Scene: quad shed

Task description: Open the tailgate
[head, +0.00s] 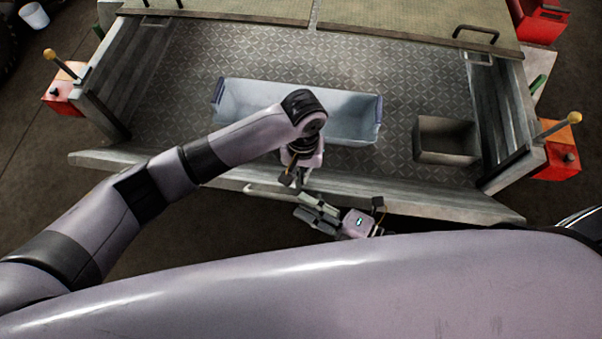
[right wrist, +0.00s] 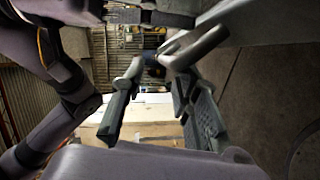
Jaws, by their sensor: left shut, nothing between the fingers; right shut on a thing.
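The grey tailgate (head: 430,205) spans the near end of the cargo bed. Its inner face shows and its ends reach out past the side walls, so it seems to lean outward; the exact angle is unclear. A pale bar handle (head: 262,190) sits at its near edge and also shows in the right wrist view (right wrist: 200,42). My right gripper (head: 312,212) is at this handle, shut on it; the wrist view does not clearly show the grip between the fingers. My left gripper (head: 290,178) is shut and empty, just above the handle and tailgate edge.
A blue-grey bin (head: 235,108) and an open grey box (head: 422,140) stand on the metal bed floor. Red boxes with yellow-knobbed levers (head: 65,95) (head: 560,160) flank the bed. Dark floor (head: 60,205) is open at the left.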

